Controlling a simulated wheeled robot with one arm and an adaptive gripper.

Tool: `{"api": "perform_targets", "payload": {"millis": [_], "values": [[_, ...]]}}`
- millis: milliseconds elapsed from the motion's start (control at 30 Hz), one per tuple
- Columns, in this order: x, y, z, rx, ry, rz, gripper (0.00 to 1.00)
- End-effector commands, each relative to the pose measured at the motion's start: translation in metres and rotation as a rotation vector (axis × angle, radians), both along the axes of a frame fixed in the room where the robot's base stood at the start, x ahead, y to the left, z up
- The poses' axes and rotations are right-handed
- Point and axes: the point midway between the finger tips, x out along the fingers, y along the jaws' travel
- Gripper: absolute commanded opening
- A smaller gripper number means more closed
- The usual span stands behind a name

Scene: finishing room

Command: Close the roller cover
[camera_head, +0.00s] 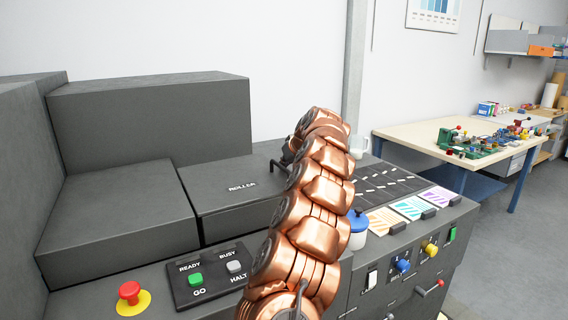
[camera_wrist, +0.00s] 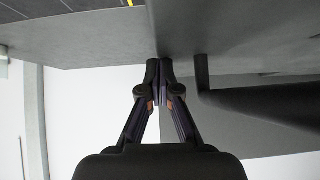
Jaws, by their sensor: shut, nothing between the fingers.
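The roller cover (camera_head: 225,198) is a dark grey panel marked ROLLER on the machine, with a nearly level top. My copper arm hides its right part, so I cannot tell whether it is fully shut. Its dark bar handle (camera_head: 279,167) stands near the arm. In the wrist view a thick dark bar (camera_wrist: 265,103), which looks like this handle, lies right of the fingers and apart from them. My gripper (camera_wrist: 160,78) is shut and empty, with its fingertips close to a grey surface. In the head view only a dark bit of it shows behind the arm.
Taller grey housings (camera_head: 150,120) stand behind and left of the cover. A button panel (camera_head: 208,274) and a red stop button (camera_head: 130,292) are in front.

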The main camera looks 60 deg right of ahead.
Motion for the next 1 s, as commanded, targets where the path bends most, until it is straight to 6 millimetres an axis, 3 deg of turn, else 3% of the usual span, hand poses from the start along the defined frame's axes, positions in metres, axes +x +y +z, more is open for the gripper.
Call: {"api": "perform_targets", "payload": {"millis": [33,367,467,667,1000], "values": [[0.000,0.003,-0.012,0.016,0.017,0.006,0.00],[0.000,0.004,-0.012,0.022,0.025,0.009,0.00],[0.000,0.003,-0.001,0.018,0.022,0.008,0.00],[0.001,0.003,0.043,0.003,0.005,0.004,0.00],[-0.042,0.024,0.087,-0.003,-0.001,0.003,0.00]]}}
